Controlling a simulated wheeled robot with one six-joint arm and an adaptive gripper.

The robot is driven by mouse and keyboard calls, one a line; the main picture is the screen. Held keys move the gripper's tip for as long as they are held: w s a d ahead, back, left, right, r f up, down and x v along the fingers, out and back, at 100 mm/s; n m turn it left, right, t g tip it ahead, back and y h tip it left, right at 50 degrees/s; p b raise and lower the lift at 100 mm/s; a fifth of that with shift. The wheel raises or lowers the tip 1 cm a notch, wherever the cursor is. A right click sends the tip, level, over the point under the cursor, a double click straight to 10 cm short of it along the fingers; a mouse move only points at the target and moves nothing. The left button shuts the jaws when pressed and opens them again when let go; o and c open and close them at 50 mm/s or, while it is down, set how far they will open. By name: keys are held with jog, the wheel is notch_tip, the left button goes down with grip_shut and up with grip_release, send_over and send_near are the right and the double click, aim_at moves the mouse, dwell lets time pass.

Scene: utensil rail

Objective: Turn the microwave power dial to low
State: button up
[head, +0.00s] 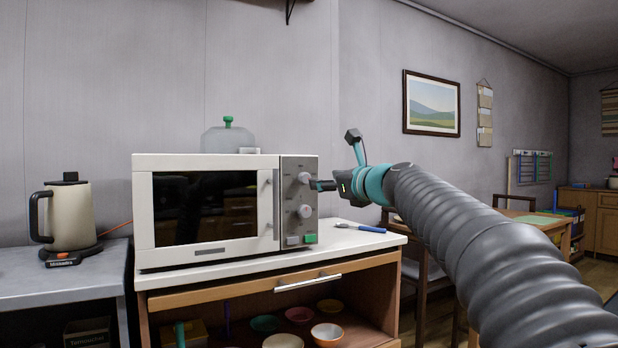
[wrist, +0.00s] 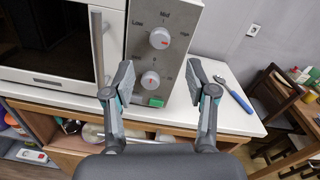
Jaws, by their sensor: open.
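The white microwave (head: 205,162) stands on a counter, with a grey control panel (head: 297,165) at its right side. My gripper (wrist: 160,72) is open and empty in front of the panel. In the wrist view its fingers flank the lower dial, with no clear contact. In the head view my gripper (head: 326,185) is beside the upper dial (head: 304,178).
The door handle (wrist: 98,45) stands out left of the panel. A blue-handled utensil (head: 360,227) lies on the white counter (head: 340,238) to the right. A kettle (head: 68,215) is at far left, and a glass dome (head: 228,138) shows above the microwave.

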aim_at(306, 178)
jog(key=p+x, duration=0.2)
jog(key=x, duration=0.6)
jog(key=shift+w+a, duration=0.2)
jog(key=shift+w, duration=0.1)
grip_shut()
